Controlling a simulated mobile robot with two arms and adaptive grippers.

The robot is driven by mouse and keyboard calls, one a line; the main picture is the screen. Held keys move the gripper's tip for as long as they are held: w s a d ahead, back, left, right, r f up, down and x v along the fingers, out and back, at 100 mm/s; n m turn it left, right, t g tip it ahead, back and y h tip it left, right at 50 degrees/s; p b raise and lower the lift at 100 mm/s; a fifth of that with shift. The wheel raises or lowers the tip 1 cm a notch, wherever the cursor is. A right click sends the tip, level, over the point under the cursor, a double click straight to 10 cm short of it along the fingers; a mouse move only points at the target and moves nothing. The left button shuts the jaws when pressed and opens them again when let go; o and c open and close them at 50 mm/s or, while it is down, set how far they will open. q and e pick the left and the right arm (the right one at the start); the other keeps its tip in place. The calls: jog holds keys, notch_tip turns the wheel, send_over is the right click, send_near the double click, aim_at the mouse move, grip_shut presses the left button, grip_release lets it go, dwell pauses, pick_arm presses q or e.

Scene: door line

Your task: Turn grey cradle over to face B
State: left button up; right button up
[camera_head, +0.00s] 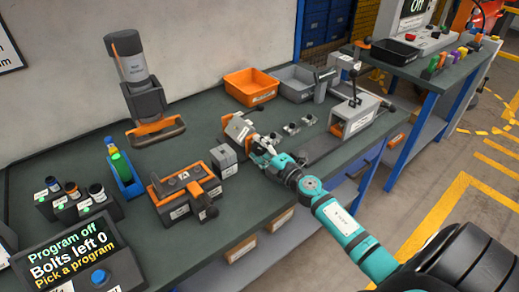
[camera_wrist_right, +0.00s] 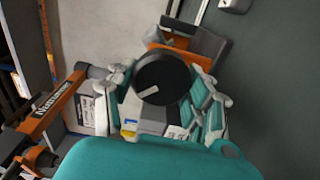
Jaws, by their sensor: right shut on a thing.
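The grey cradle (camera_head: 238,127) sits on the workbench with orange parts at its side, and its face looks tilted. My right gripper (camera_head: 262,152) reaches it from the front right. In the right wrist view a round black knob (camera_wrist_right: 162,78) lies between the fingers of my right gripper (camera_wrist_right: 165,95), which are shut on it. Grey and orange parts of the cradle show behind the knob. The face letter is too small to read. My left gripper is not in view.
An orange fixture marked A (camera_head: 183,188) with a dark knob stands left of a small grey block (camera_head: 223,160). An orange bin (camera_head: 251,87) and a grey bin (camera_head: 294,83) stand behind. A grey press-like station (camera_head: 353,115) stands to the right. A screen (camera_head: 70,255) reads "Program off".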

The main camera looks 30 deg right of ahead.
jog(key=n, duration=0.3)
jog(key=shift+f+n+b, duration=0.2)
jog(key=shift+n+b, duration=0.2)
jog(key=n, duration=0.3)
jog(key=shift+f+n+b, duration=0.1)
jog(key=shift+n+b, duration=0.2)
jog(key=shift+b, duration=0.05)
jog(key=n, duration=0.3)
jog(key=shift+n+b, duration=0.3)
jog(key=shift+n, duration=0.1)
jog(key=n, duration=0.3)
jog(key=shift+d, duration=0.1)
jog(key=n, duration=0.4)
jog(key=shift+d, duration=0.1)
jog(key=n, duration=0.2)
jog(key=shift+n, duration=0.4)
jog(key=n+p, duration=0.1)
jog(key=n, duration=0.5)
jog(key=shift+d, duration=0.1)
jog(key=shift+n, duration=0.3)
